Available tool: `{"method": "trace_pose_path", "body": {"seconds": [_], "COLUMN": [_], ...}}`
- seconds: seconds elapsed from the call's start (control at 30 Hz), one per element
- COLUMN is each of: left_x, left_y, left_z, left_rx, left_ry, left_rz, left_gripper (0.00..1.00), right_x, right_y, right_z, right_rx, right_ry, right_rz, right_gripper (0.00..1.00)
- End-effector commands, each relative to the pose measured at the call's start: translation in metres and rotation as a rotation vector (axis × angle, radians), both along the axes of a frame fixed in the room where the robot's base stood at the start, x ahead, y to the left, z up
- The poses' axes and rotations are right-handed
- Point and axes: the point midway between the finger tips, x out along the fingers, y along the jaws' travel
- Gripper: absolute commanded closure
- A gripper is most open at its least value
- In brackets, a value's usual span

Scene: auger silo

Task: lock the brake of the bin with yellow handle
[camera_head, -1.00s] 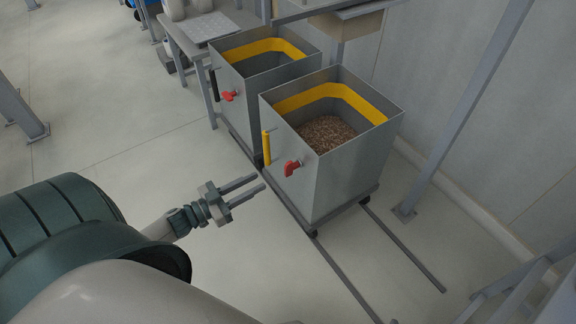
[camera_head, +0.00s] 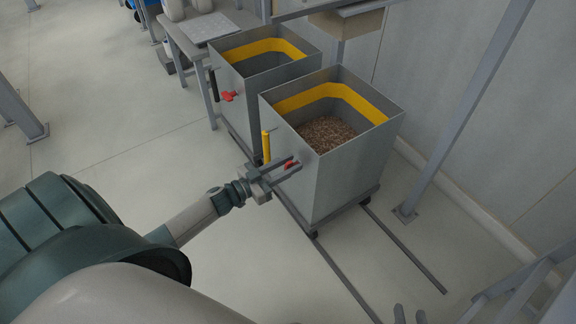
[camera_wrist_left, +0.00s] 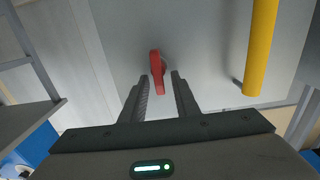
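The bin with the yellow handle (camera_head: 333,185) is the nearer grey bin, part filled with brown grain. Its upright yellow handle (camera_head: 266,146) also shows in the left wrist view (camera_wrist_left: 261,50). Its red brake lever (camera_head: 290,164) is on the same face, partly hidden by my gripper in the head view. In the left wrist view the red lever (camera_wrist_left: 157,72) lies ahead of and between the fingertips, without clear contact. My left gripper (camera_head: 297,163) is open at that face. My right gripper (camera_head: 410,309) shows only its parted fingertips at the bottom edge.
A second bin (camera_head: 265,95) with a black handle (camera_head: 214,85) and a red lever (camera_head: 227,96) stands behind, beside a table (camera_head: 205,30). Floor rails (camera_head: 405,250) run under the bins. A slanted grey post (camera_head: 465,110) stands right.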

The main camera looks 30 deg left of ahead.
Motion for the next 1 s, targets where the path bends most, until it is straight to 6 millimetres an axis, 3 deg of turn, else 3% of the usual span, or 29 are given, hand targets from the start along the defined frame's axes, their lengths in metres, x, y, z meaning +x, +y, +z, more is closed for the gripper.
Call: {"method": "trace_pose_path", "body": {"seconds": [0.2, 0.33, 1.0], "left_x": [-0.0001, -0.0002, -0.0023], "left_y": [-0.0001, 0.0001, -0.0016], "left_z": [-0.0002, -0.0002, -0.0029], "left_rx": [0.0, 0.0, 0.091], "left_ry": [0.0, 0.0, -0.031], "left_rz": [0.0, 0.0, 0.001], "left_gripper": [0.72, 1.0, 1.0], "right_x": [0.0001, 0.0, -0.0042], "right_y": [-0.0002, -0.0005, -0.0027], "right_z": [0.0, -0.0003, -0.0058], "right_rx": [0.0, -0.001, -0.01], "right_ry": [0.0, 0.001, 0.04], "right_rz": [-0.001, -0.001, -0.001], "right_gripper": [0.69, 0.69, 0.69]}}
